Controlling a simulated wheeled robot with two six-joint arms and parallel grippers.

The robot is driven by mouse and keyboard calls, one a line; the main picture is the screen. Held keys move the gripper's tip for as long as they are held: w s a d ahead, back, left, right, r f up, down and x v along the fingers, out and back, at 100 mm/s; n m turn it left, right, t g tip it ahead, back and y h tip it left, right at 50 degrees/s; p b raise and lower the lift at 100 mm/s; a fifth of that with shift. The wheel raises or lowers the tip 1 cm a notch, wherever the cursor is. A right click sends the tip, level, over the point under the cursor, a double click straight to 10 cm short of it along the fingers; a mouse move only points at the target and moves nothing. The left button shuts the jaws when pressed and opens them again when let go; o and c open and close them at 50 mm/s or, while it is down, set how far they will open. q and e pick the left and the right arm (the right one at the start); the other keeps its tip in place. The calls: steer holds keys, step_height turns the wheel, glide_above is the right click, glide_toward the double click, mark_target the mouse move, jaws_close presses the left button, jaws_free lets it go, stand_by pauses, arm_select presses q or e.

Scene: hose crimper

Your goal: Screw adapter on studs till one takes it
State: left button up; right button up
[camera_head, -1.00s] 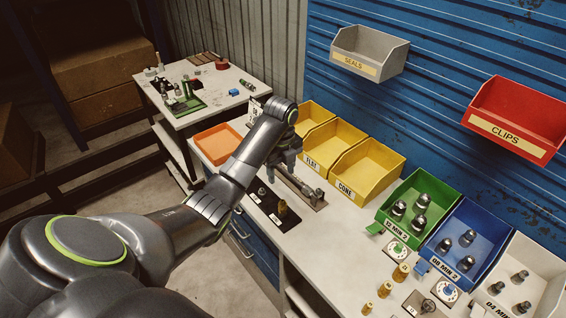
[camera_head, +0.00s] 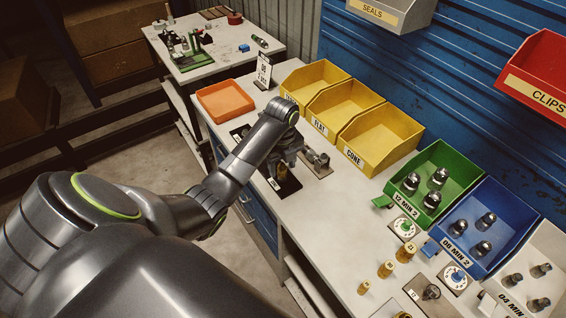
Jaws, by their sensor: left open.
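My left gripper (camera_head: 284,160) is low over the bench, open, seen mostly from behind its wrist. Its fingertips are partly hidden. Below it lies a black mat (camera_head: 291,188) with a brass piece (camera_head: 282,171) standing on it, close to the fingers; I cannot tell whether they touch. The arm and gripper hide other pieces on this mat. To the right of the gripper, a grey metal fitting (camera_head: 317,158) lies on a brown plate. I cannot tell which piece is the adapter or which are the studs. My right gripper is not in view.
Yellow bins (camera_head: 380,142) line the back of the bench. Green (camera_head: 437,178), blue (camera_head: 484,222) and white bins with metal fittings stand to the right. Several brass pieces (camera_head: 386,269) stand in front of them. An orange tray (camera_head: 226,101) is at the far left.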

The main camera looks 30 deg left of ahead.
arm_select(q)
steer(key=shift+f, duration=0.45)
steer(key=shift+c, duration=0.3)
